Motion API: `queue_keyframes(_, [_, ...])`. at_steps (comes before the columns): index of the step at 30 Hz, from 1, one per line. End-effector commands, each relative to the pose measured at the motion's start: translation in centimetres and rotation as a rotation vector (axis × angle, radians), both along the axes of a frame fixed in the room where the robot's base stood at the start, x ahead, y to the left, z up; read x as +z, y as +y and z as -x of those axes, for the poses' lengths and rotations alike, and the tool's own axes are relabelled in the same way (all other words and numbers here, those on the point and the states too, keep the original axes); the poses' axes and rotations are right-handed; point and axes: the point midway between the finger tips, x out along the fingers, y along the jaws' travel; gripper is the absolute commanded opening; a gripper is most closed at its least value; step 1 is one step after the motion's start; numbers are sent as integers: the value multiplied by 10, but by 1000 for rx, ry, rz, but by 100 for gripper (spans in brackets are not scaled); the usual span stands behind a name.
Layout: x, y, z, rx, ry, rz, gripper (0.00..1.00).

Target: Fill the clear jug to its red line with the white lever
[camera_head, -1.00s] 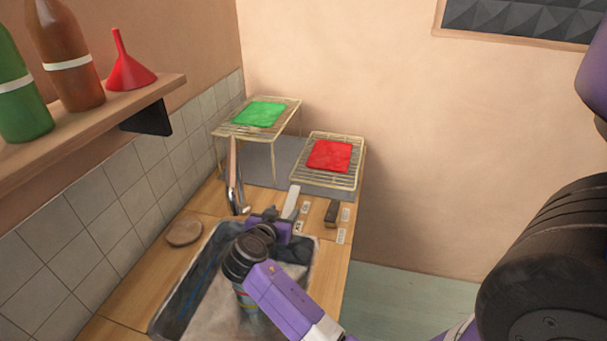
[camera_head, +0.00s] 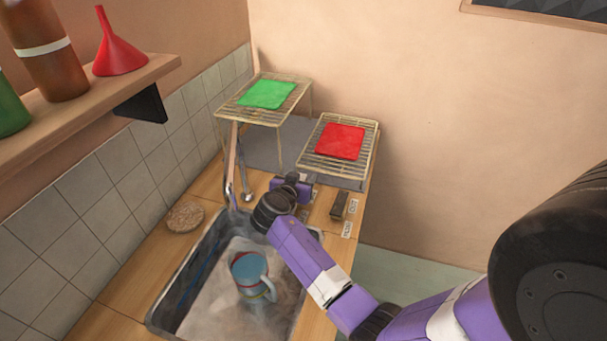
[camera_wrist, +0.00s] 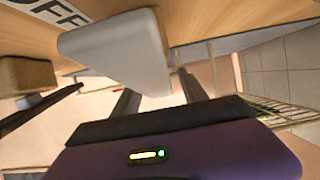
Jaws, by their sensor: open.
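The jug (camera_head: 247,268) stands in the sink, bluish inside, with a pale handle on its right side and a thin red line low on its wall. Its water level cannot be made out. The white lever (camera_wrist: 115,50) is large in the wrist view, just in front of my gripper (camera_wrist: 158,95). My gripper is open, and its dark fingers reach toward the lever's end; whether they touch it I cannot tell. In the head view my gripper (camera_head: 292,184) is over the counter behind the sink and hides the white lever.
The sink (camera_head: 172,292) is in front of a tap (camera_head: 231,185). A dark lever (camera_head: 339,206) with labels stands right of my gripper. Wire racks hold a green cloth (camera_head: 266,94) and a red cloth (camera_head: 339,141). A round mat (camera_head: 185,216) lies left. A shelf (camera_head: 95,105) overhangs the left side.

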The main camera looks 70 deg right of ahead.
Motion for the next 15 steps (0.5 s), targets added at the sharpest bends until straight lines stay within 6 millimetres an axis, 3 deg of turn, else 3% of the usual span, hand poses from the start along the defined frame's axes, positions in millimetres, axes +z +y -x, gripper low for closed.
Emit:
queue_keyframes(5, [-5,-12,-1,0,1,0,51])
queue_keyframes(13, [-6,-14,-1,0,0,-1,51])
queue_keyframes(15, [-6,-14,-1,0,0,-1,41])
